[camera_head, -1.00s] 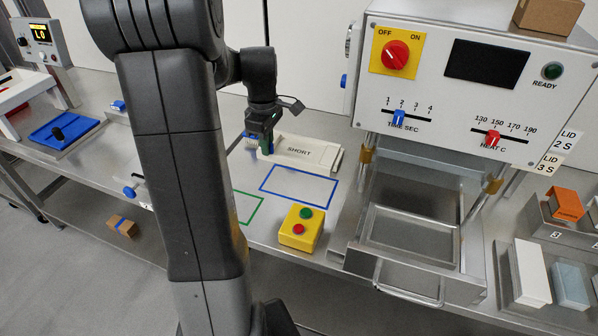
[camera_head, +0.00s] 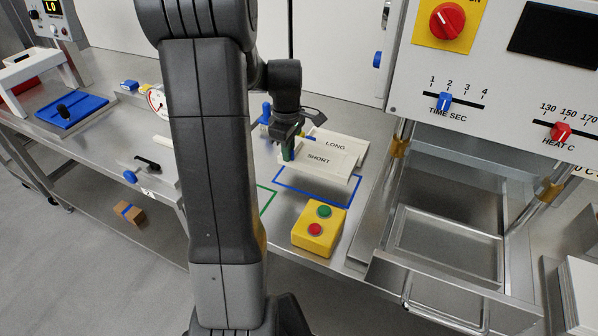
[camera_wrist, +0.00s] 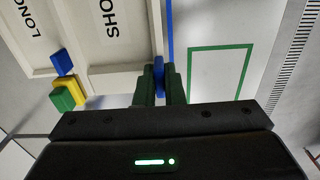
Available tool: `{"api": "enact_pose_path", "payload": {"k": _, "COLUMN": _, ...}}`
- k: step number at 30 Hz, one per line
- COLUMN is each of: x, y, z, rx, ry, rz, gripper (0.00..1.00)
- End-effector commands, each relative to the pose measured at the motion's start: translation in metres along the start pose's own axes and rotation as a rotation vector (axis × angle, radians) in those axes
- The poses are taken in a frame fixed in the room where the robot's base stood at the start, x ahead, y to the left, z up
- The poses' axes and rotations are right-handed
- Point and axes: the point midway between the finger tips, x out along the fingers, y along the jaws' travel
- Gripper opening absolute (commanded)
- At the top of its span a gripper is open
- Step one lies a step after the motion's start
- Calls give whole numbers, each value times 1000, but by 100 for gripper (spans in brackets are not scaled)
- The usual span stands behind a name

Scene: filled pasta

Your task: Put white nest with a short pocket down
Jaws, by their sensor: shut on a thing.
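The white nest marked SHORT (camera_head: 325,168) hangs at my gripper (camera_head: 289,153), over the back part of the blue outline (camera_head: 312,202) on the bench. In the wrist view, the green-padded fingers (camera_wrist: 160,85) are closed on the blue tab at the edge of the SHORT nest (camera_wrist: 110,50). The inside of its pocket is not clear in the head view. A second white nest marked LONG (camera_head: 348,145) lies just behind it, and also shows at the left of the wrist view (camera_wrist: 25,50).
A yellow box with green and red buttons (camera_head: 319,228) stands in front of the blue outline. A green outline (camera_wrist: 219,72) lies beside it, partly hidden by my arm in the head view. The machine with a metal drawer (camera_head: 440,250) stands at the right.

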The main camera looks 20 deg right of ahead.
Motion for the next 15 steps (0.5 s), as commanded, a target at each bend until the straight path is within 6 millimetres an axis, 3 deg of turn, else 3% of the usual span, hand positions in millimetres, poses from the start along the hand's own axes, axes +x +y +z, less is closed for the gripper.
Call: {"api": "enact_pose_path", "payload": {"k": 15, "x": 62, "y": 0, "z": 0, "rx": 0, "ry": -1, "rz": -1, "gripper": 0}}
